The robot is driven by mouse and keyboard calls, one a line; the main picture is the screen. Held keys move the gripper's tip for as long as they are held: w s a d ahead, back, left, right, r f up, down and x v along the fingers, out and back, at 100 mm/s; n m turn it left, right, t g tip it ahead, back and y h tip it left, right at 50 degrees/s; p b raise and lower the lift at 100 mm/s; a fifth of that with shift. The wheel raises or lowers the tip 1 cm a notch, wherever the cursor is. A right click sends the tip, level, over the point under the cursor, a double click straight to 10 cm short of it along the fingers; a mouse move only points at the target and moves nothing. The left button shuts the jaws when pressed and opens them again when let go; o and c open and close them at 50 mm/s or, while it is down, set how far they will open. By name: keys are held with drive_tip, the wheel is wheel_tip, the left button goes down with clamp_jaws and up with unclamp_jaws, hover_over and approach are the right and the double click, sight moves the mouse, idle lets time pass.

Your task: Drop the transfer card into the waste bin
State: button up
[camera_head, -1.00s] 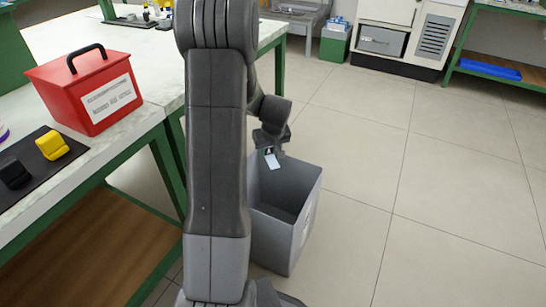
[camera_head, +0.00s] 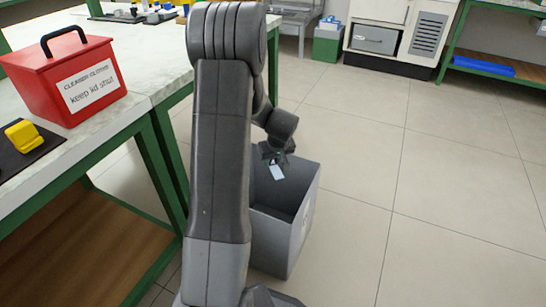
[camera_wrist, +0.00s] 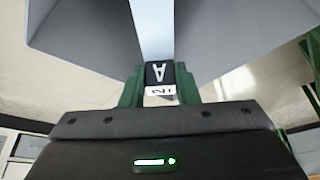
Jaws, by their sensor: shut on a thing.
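My gripper (camera_head: 275,155) is shut on the transfer card (camera_head: 277,172), a small pale blue card that hangs down from the jaws. In the wrist view the card (camera_wrist: 154,28) is a pale strip with a black and white lettered end between the green fingers (camera_wrist: 160,88). The grey waste bin (camera_head: 281,245) stands on the floor, open at the top. The card appears over the bin's opening, near its back; its exact height above the rim is hard to tell. Grey bin walls (camera_wrist: 85,28) show on both sides of the card in the wrist view. My arm hides the bin's left side.
A workbench (camera_head: 135,100) with green legs stands left of the bin. It carries a red lidded box (camera_head: 40,93) and a yellow item (camera_head: 24,136) on a dark mat. Floor to the right of the bin is clear. A green box (camera_head: 327,46) and cabinets stand at the back.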

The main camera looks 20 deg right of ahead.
sight(279, 176)
drive_tip(key=o, duration=1)
drive_tip(key=p+v, duration=0.4)
drive_tip(key=v, duration=1)
drive_tip(key=shift+w, duration=0.1)
drive_tip(key=shift+f, duration=0.15)
